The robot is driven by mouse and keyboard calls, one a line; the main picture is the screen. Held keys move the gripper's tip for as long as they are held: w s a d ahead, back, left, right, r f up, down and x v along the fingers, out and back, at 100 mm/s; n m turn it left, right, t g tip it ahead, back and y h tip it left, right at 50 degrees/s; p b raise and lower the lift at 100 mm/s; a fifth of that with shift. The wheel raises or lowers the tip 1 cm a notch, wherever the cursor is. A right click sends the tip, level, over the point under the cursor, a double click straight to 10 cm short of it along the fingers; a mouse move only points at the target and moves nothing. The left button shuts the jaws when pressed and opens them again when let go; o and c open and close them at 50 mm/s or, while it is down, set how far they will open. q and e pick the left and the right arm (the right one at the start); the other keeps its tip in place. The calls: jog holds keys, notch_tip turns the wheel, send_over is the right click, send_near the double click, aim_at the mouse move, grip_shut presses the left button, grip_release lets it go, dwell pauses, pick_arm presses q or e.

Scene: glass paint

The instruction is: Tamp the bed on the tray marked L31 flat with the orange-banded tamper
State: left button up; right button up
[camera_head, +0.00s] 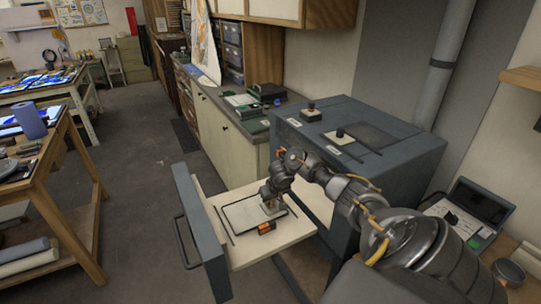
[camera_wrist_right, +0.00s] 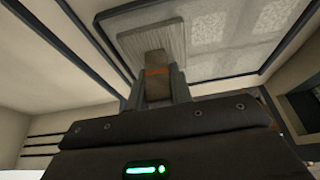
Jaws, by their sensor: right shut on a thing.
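My right gripper (camera_wrist_right: 158,95) is shut on the orange-banded tamper (camera_wrist_right: 155,72), whose orange band shows between the fingers in the right wrist view. The tamper's flat, ribbed plate (camera_wrist_right: 150,38) lies over the pale bed; I cannot tell whether it touches. In the head view my right gripper (camera_head: 270,198) is over the right part of the tray's white bed (camera_head: 243,216). The tray has a dark rim and lies on the pulled-out drawer. In the right wrist view the bed (camera_wrist_right: 225,42) has speckled, rectangular patches. No L31 mark is readable. My left gripper is out of view.
The open drawer (camera_head: 209,238) has a grey front and handle. A small dark, orange-marked block (camera_head: 266,228) is by the tray's near edge. The grey cabinet (camera_head: 400,145) carries two small knobbed blocks on top. A side bench stands left, with open floor between.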

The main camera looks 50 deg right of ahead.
jog(key=shift+f, duration=0.15)
jog(key=shift+f, duration=0.35)
dwell(0.5)
jog(key=shift+p, duration=0.55)
dwell(0.9)
notch_tip(320, 180, up, 2)
jog(key=p, duration=0.3)
jog(key=shift+r, duration=0.15)
jog(key=shift+a, duration=0.1)
